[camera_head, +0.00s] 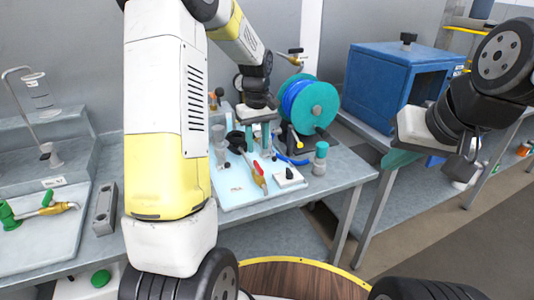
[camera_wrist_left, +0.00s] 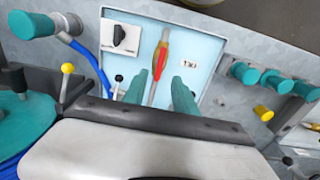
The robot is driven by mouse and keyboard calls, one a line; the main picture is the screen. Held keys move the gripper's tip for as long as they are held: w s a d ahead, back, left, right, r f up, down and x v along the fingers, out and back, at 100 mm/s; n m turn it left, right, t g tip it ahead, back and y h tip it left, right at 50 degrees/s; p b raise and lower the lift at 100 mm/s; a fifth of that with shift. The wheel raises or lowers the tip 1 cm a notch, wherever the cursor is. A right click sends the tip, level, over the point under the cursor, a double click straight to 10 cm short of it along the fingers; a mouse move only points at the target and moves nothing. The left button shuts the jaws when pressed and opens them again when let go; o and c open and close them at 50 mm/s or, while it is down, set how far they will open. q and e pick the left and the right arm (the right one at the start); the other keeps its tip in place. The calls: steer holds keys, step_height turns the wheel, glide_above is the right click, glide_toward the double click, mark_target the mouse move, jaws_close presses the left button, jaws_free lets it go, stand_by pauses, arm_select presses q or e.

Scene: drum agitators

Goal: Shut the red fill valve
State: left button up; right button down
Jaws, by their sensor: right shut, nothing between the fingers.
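The red fill valve (camera_head: 257,168) is a red lever on a yellow body, on a pale panel on the bench. In the left wrist view the red lever (camera_wrist_left: 159,52) lies roughly along the yellow body and its grey pipe. My left gripper (camera_head: 258,148) points down over the panel beside the valve. In the left wrist view its two teal fingers (camera_wrist_left: 161,78) are apart, with the pipe showing between them and the lever beyond the tips. Contact with the valve cannot be told. My right gripper (camera_head: 398,164) hangs empty and shut at the right, away from the panel.
A teal reel with blue hose (camera_head: 318,105) stands behind the panel. A white block with a black knob (camera_head: 288,177) and a teal-capped post (camera_head: 320,158) are to the right. A black funnel (camera_head: 236,139) is close on the left. A blue box (camera_head: 380,82) sits farther right.

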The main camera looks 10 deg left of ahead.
mark_target(258, 165)
arm_select(q)
step_height(258, 165, down, 8)
steer(key=shift+r, duration=0.2)
jaws_close()
